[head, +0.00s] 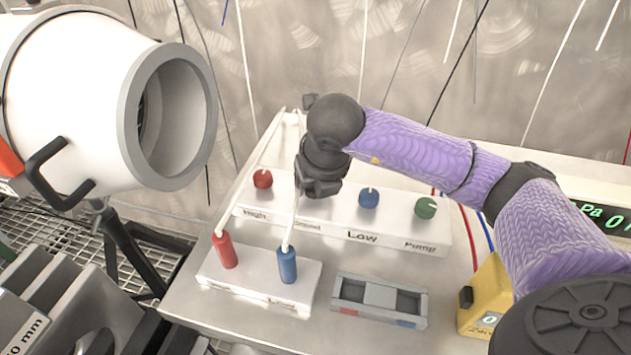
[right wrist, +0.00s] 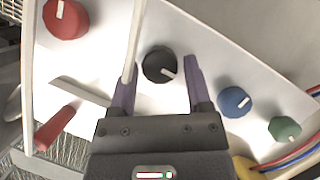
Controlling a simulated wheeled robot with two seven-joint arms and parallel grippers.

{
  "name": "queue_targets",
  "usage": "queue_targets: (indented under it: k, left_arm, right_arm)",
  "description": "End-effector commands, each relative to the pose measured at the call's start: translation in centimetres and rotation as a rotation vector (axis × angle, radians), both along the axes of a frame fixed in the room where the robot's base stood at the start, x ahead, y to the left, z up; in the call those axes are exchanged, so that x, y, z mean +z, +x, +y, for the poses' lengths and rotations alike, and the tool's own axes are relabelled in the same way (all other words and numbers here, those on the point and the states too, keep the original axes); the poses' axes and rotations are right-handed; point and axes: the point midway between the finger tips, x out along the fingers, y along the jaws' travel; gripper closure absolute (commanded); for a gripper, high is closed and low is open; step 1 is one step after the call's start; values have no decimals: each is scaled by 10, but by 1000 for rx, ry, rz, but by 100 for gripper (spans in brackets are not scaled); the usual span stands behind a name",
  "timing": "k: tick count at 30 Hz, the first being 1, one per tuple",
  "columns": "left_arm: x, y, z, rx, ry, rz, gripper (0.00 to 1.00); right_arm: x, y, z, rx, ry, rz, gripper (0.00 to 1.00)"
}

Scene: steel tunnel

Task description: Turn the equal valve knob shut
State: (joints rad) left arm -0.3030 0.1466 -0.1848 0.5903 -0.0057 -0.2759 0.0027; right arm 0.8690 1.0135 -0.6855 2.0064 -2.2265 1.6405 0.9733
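The equal valve knob is a black round knob (right wrist: 160,65) with a pale pointer line, in the right wrist view. The line points right and slightly down there. My right gripper (right wrist: 159,75) is open, one finger on each side of the knob, with gaps visible on both sides. I cannot tell how far the fingers reach down, or whether they touch the panel. In the head view my right gripper (head: 320,182) hangs over the white valve panel (head: 340,228) and hides the black knob. My left gripper is not in view.
A red knob (head: 263,179) stands left, blue (head: 368,198) and green (head: 425,208) knobs right. A white tube runs close past the left finger to a blue cylinder (head: 287,265); another reaches a red cylinder (head: 224,250). A grey tray (head: 380,299) and yellow meter (head: 487,300) are in front.

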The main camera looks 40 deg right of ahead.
Motion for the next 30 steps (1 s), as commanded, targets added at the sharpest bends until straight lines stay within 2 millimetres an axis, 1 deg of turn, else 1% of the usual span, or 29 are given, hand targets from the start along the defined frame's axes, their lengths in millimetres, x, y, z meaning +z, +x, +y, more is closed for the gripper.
queue_targets:
  k: [1,2,3,5,6,8,9,14,20,26,30]
  left_arm:
    - [0,0,-1,0,-1,-1,100]
    - [0,0,-1,1,-2,-1,100]
    - [0,0,-2,1,-3,-1,100]
    - [0,0,-2,1,-3,-1,100]
    - [0,-1,-2,1,-4,0,100]
    - [0,-2,-2,2,-4,1,100]
    - [0,-2,-2,2,-4,2,100]
    - [0,-6,-2,1,-4,8,100]
    - [0,-11,-2,1,-3,16,100]
    - [-3,-11,-2,1,-3,19,100]
    - [-6,-10,-1,1,-2,18,100]
  right_arm:
    - [0,0,0,0,0,0,49]
    - [0,0,0,0,0,0,56]
    - [0,0,0,0,0,0,64]
    - [0,0,0,0,0,0,77]
    - [0,0,0,0,0,0,85]
    - [0,0,0,0,0,0,98]
    - [0,0,0,0,0,0,100]
    - [0,0,0,6,1,0,100]
    - [0,0,-1,62,0,0,100]
    - [0,0,-2,201,1,-1,100]
    - [0,0,-3,329,1,-1,100]
